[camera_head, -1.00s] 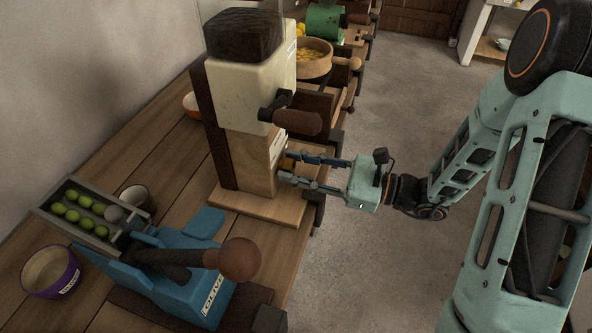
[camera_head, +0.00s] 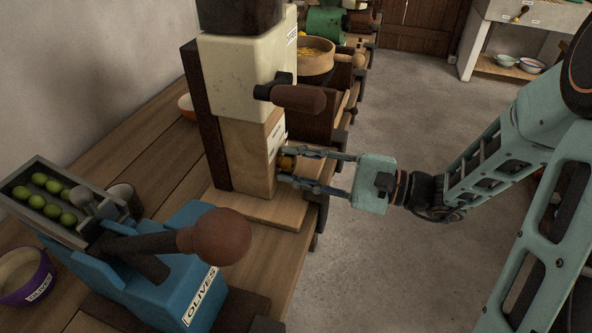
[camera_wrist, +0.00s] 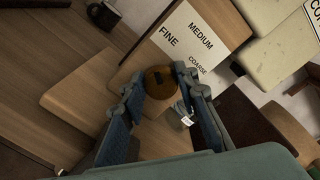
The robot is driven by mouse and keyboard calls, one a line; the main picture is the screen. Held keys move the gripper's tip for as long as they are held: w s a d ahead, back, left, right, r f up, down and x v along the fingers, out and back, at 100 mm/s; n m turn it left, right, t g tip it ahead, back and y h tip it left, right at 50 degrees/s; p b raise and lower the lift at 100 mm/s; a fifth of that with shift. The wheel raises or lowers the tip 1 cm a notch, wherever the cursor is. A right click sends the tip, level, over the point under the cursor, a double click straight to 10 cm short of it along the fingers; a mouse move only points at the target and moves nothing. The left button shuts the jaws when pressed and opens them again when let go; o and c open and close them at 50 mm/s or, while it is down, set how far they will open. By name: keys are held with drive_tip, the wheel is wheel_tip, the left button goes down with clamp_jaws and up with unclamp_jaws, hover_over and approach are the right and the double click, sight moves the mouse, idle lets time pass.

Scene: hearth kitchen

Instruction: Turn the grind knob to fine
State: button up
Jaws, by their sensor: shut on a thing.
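The grinder (camera_head: 245,75) stands on the bench, a cream upper body over a wooden lower box. Its grind knob (camera_head: 287,161) is a small brass-coloured round knob low on the box's right face. In the wrist view the knob (camera_wrist: 160,82) has a dark mark on its face. A white label (camera_wrist: 190,45) beside it reads FINE, MEDIUM and COARSE; in the head view the label (camera_head: 276,135) is above the knob. My gripper (camera_head: 290,168) has its two fingers on either side of the knob, shut on it. Which word the mark points to is hard to tell.
A brown crank handle (camera_head: 298,98) juts out above my gripper. A blue olive press (camera_head: 190,265) with a brown-knobbed lever stands in front at left, near a purple bowl (camera_head: 25,278). The floor (camera_head: 400,130) to the right is clear.

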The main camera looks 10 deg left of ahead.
idle(0.4)
drive_tip(key=o, duration=1.1)
drive_tip(key=shift+d, duration=0.1)
drive_tip(key=d, duration=0.8)
drive_tip(key=s+d, duration=0.1)
drive_tip(key=d, duration=0.2)
drive_tip(key=shift+d, duration=0.4)
